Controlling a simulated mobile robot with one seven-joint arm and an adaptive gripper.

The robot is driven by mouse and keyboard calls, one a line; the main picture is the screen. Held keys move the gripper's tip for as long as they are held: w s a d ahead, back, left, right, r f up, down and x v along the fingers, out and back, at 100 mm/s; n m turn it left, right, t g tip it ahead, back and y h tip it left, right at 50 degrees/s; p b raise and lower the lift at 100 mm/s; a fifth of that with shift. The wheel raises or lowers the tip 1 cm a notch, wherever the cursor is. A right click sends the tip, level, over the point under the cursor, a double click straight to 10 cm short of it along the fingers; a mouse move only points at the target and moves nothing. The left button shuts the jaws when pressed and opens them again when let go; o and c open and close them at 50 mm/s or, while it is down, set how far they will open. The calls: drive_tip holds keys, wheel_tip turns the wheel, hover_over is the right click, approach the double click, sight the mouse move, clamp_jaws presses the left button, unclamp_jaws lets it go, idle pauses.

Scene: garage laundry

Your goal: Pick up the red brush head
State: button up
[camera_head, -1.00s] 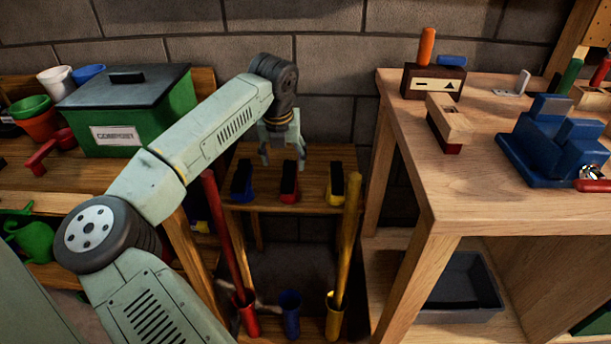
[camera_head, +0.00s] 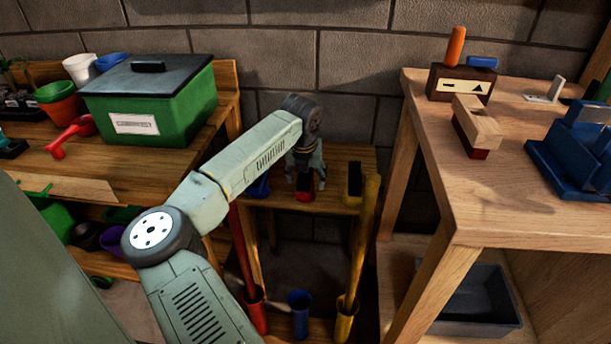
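The red brush head (camera_head: 305,195) sits on a small wooden shelf (camera_head: 330,158) between a blue brush head (camera_head: 259,187) and a yellow brush head (camera_head: 353,184). Each of the red and yellow ones shows a black upper part. My gripper (camera_head: 306,181) points down over the red brush head, with its two fingers apart, one toward each side of it. The gripper covers part of the red brush head. I cannot tell whether the fingers touch it.
A red pole (camera_head: 242,255) and a yellow pole (camera_head: 362,245) stand in cups before the shelf, with a blue cup (camera_head: 299,312) between. A green compost bin (camera_head: 150,105) is on the left bench. A wooden workbench (camera_head: 510,200) stands close on the right.

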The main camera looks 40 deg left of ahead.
drive_tip(key=shift+x, duration=1)
drive_tip(key=shift+c, duration=0.5)
drive_tip(key=c, duration=1.1)
drive_tip(key=shift+r, duration=0.15)
drive_tip(key=shift+c, duration=0.2)
